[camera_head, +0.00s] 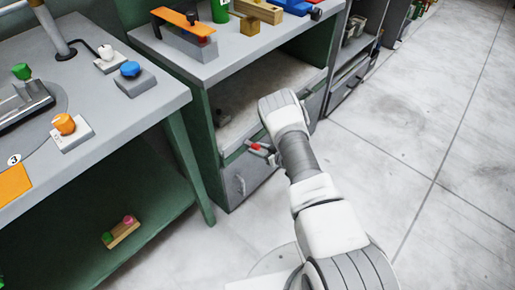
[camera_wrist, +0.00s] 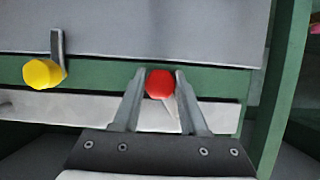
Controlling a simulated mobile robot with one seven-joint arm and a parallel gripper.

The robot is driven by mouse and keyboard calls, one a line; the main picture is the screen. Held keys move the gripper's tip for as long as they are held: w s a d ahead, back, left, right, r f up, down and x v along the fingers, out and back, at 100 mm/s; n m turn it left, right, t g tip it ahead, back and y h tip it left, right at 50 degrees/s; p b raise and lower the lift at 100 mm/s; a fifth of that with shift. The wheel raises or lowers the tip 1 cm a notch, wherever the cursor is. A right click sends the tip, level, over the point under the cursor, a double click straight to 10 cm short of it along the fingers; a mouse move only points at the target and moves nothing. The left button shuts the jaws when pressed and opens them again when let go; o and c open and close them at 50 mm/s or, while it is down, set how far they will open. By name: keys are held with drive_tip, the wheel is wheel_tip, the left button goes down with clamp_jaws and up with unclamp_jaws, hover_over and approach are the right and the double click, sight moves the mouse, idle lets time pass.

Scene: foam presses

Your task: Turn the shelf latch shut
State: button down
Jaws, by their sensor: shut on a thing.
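A red knob (camera_wrist: 160,84) sits between the two fingers of my gripper (camera_wrist: 160,92) in the wrist view. The fingers are shut on its sides. The part behind the red knob is mostly hidden, so I cannot tell how its latch lies. In the head view, the red knob (camera_head: 255,146) shows small at the front of the green-sided shelf unit (camera_head: 207,133), below my wrist. A yellow knob (camera_wrist: 41,73) with a grey lever (camera_wrist: 58,52) stands apart to the left on the same green rail (camera_wrist: 105,72) in the wrist view.
A grey drawer front (camera_head: 243,178) with a handle is below the shelf opening. A workbench (camera_head: 100,115) with orange, blue and green knobs stands at left. A green bottle (camera_head: 220,10) and blocks stand on the unit's top. The floor (camera_head: 430,150) at right is clear.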

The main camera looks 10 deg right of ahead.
drive_tip(key=m+y+b, duration=0.1)
drive_tip(key=m+g+y+b, duration=0.1)
drive_tip(key=shift+d+f+m, duration=0.15)
drive_tip(key=shift+f+m, duration=0.05)
drive_tip(key=shift+m, duration=0.2)
drive_tip(key=shift+m+y+b, duration=0.5)
drive_tip(key=shift+m+b, duration=0.2)
drive_tip(key=shift+b, duration=0.1)
drive_tip(key=shift+r, duration=0.1)
drive_tip(key=shift+c, duration=2.2)
unclamp_jaws()
drive_tip(key=p+v, duration=0.4)
drive_tip(key=v, duration=1.3)
drive_tip(key=shift+r, duration=0.25)
drive_tip(key=shift+d, duration=0.1)
